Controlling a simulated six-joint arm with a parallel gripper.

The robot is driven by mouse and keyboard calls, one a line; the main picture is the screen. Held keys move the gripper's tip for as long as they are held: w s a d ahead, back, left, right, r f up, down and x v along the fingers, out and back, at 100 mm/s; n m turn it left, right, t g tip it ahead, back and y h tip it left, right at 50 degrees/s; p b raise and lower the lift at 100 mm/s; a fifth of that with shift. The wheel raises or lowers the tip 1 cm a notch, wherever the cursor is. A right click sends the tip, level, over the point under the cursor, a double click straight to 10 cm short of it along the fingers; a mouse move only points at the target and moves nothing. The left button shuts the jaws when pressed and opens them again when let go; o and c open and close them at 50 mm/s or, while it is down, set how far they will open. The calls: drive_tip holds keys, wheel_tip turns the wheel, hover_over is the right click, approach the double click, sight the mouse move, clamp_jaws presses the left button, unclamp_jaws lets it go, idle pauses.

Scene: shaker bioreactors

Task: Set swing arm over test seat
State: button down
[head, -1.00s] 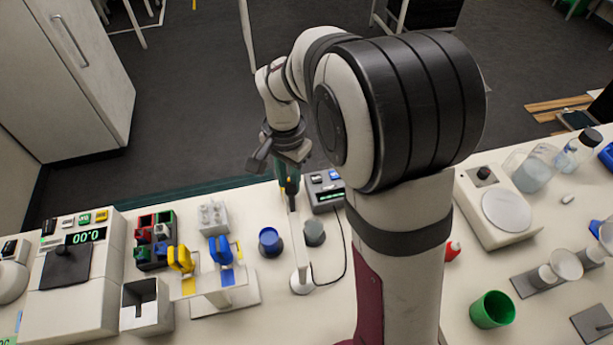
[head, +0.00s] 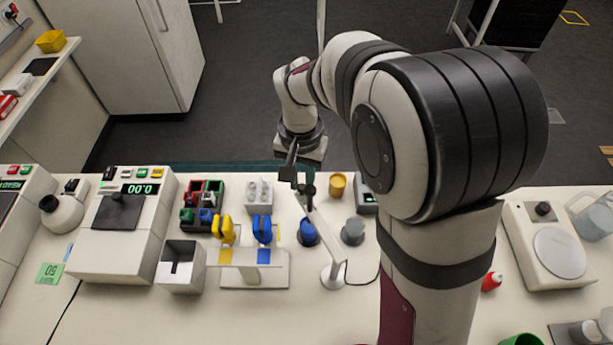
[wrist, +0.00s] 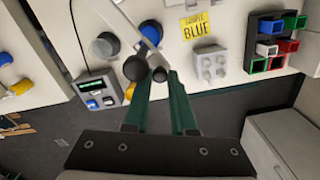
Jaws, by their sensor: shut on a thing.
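The swing arm (head: 318,228) is a thin white bar that slants up and left from a round white base (head: 333,277). Dark knobs show at its upper end. My gripper (head: 296,182) is shut on that end. In the wrist view, the green fingers of my gripper (wrist: 160,78) reach the dark knobs (wrist: 146,70) and the white bar (wrist: 140,28). A blue round pot (head: 308,233), a grey pot (head: 352,232) and a yellow cup (head: 338,184) stand around the bar. I cannot tell which one is the test seat.
A box with a green display (head: 368,197) stands behind the grey pot, with a cable running to the front. A stand with yellow and blue clips (head: 243,268), a pale block (head: 259,195) and a coloured rack (head: 203,205) lie to the left.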

idle(0.3)
drive_tip(key=c, duration=0.7)
unclamp_jaws()
drive_tip(key=shift+c, duration=0.2)
wheel_tip(320, 180, up, 16)
drive_tip(key=shift+f, duration=0.1)
drive_tip(key=s+d+f, duration=0.2)
drive_tip(key=s+f, duration=0.1)
drive_tip(key=s, duration=0.4)
drive_tip(key=s+d+f+m+y, duration=0.1)
drive_tip(key=s+d+f, duration=0.1)
drive_tip(key=s, duration=0.6)
drive_tip(key=s+d+f+m, duration=0.1)
drive_tip(key=s+d+f, duration=0.2)
drive_tip(key=s, duration=0.4)
drive_tip(key=shift+s+f+y, duration=0.25)
drive_tip(key=shift+f+y, duration=0.15)
drive_tip(key=shift+f, duration=0.3)
